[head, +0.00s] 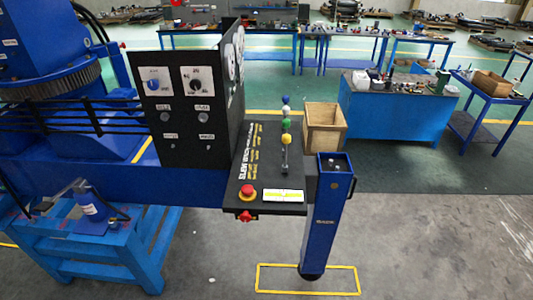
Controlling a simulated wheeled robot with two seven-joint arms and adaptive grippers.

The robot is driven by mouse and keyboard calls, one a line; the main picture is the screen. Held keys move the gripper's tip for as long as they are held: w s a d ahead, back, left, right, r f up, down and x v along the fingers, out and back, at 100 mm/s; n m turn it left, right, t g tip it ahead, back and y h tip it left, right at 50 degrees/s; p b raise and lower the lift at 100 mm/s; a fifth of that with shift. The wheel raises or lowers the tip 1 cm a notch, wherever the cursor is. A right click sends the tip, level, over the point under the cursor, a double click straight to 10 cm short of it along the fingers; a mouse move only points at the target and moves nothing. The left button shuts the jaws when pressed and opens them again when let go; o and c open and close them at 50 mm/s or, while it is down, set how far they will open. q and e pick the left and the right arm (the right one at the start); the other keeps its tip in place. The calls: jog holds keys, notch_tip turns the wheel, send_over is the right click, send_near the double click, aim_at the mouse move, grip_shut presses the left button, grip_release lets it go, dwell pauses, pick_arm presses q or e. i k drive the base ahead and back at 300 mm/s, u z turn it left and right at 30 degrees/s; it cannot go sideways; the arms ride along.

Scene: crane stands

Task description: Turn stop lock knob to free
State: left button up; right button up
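A black control panel (180,130) stands upright left of centre. It carries two rotary knobs on white plates: a blue knob (154,84) on the left and a black knob (196,85) on the right. The plate lettering is too small to read, so I cannot tell which is the stop lock knob or where either one points. Two small grey round buttons or knobs, left (165,117) and right (203,118), sit below them with labels. Neither of my grippers is in view.
A black console (262,150) juts out beside the panel, with a red mushroom button (247,191) and several ball-topped levers (286,138). A blue post (328,215) stands at its right. A blue stand (110,245) is at lower left. Floor in front is clear.

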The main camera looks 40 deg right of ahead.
aim_at(245, 218)
jog(key=z, duration=1.5)
